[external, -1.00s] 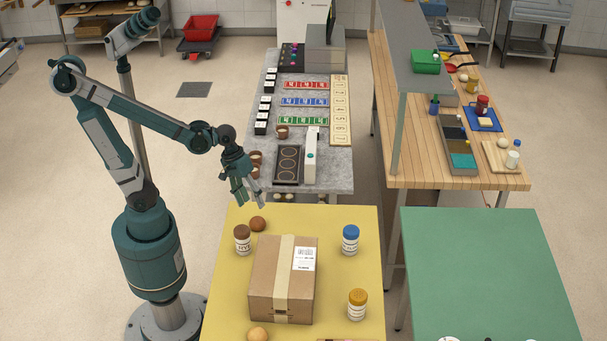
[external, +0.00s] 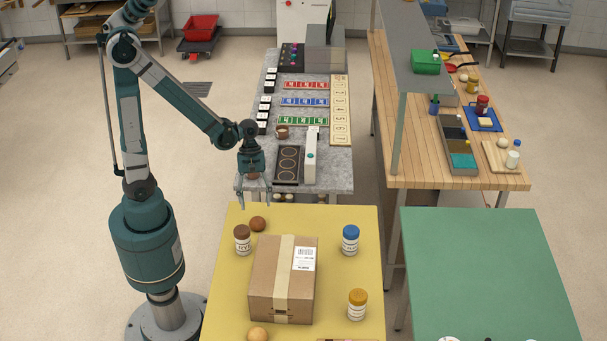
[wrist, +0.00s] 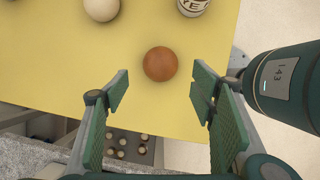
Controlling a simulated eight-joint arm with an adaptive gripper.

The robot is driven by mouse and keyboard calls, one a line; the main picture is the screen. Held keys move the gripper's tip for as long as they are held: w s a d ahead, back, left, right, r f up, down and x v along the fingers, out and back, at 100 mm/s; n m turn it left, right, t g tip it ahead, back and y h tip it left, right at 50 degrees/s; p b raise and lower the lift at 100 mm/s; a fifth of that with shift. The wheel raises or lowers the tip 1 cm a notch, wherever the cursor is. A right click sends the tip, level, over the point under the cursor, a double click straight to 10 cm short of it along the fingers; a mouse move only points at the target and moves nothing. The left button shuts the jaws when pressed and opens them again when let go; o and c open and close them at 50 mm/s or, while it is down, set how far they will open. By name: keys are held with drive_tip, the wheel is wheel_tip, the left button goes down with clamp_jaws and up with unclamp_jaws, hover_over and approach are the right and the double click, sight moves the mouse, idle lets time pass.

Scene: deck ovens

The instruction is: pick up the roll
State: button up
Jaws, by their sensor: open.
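A round brown roll (external: 258,223) lies on the yellow table (external: 365,225) near its back left corner. In the wrist view the roll (wrist: 160,64) shows just beyond the fingertips, roughly centred between them. My gripper (external: 254,203) is open and empty, pointing down above the back edge of the yellow table, a little behind the roll. Its two green-padded fingers (wrist: 158,86) are spread apart in the wrist view and do not appear to touch the roll.
A brown-lidded jar (external: 242,240) stands close left of the roll. A cardboard box (external: 268,275) stands in front of it. Blue-lidded (external: 350,240) and yellow-lidded (external: 357,304) jars stand right. A paler round item (external: 257,335) lies at the front. The green table (external: 480,260) is mostly clear.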

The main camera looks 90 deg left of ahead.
sight(257, 218)
drive_tip(key=shift+a+f+n, duration=0.1)
drive_tip(key=shift+f+n, duration=0.05)
drive_tip(key=shift+n, duration=0.15)
drive_tip(key=shift+f, duration=0.1)
drive_tip(key=shift+x, duration=1.2)
drive_tip(key=shift+b, duration=0.3)
drive_tip(key=shift+b+x, duration=0.75)
drive_tip(key=shift+x, duration=1.85)
drive_tip(key=c, duration=0.9)
